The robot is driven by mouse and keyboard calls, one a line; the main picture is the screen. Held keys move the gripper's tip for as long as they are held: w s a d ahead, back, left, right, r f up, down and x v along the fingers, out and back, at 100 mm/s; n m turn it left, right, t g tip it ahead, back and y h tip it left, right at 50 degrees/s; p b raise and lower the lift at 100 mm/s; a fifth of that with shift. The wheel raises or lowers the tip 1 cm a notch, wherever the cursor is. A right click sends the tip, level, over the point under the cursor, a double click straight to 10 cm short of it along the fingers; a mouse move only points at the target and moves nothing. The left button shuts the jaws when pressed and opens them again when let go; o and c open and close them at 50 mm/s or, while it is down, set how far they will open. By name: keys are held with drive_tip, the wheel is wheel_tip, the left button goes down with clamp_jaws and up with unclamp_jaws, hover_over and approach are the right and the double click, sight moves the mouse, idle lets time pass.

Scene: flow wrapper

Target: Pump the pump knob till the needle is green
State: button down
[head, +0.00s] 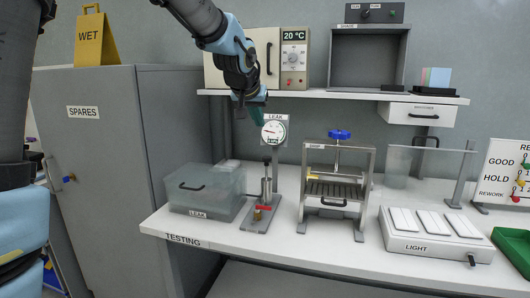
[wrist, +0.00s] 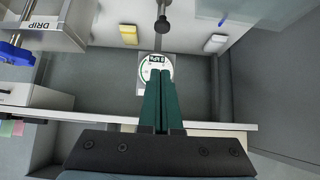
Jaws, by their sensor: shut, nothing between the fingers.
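The leak gauge (head: 274,131) has a round white dial under a LEAK label and stands above the pump. A needle shows on the dial, but I cannot tell whether it is in the green. The pump knob (head: 266,160) is a dark knob at the top of the upright pump; in the wrist view a dark round knob on a rod (wrist: 162,25) shows beyond the gauge. My gripper (head: 257,120) is shut and empty, above the knob and beside the gauge. In the wrist view its green fingers (wrist: 161,78) partly cover the dial (wrist: 147,66).
The pump's base (head: 258,225) carries a red handle (head: 264,208). A shelf (head: 340,95) runs behind my arm. Bare white table (head: 300,235) lies in front.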

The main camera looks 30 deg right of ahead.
idle(0.3)
drive_tip(key=p, duration=0.3)
hover_over(267, 161)
wheel_tip(267, 161, down, 10)
drive_tip(key=r, duration=0.1)
drive_tip(key=shift+w+a+f, duration=0.1)
drive_tip(key=shift+a+f, duration=0.05)
drive_tip(key=shift+f, duration=0.4)
drive_tip(key=shift+w+a+f, duration=0.1)
drive_tip(key=shift+f, duration=0.4)
wheel_tip(267, 161, down, 5)
drive_tip(key=b, duration=0.5)
drive_tip(key=shift+f+b, duration=0.2)
drive_tip(key=shift+b, duration=0.15)
drive_tip(key=shift+s+r, duration=0.1)
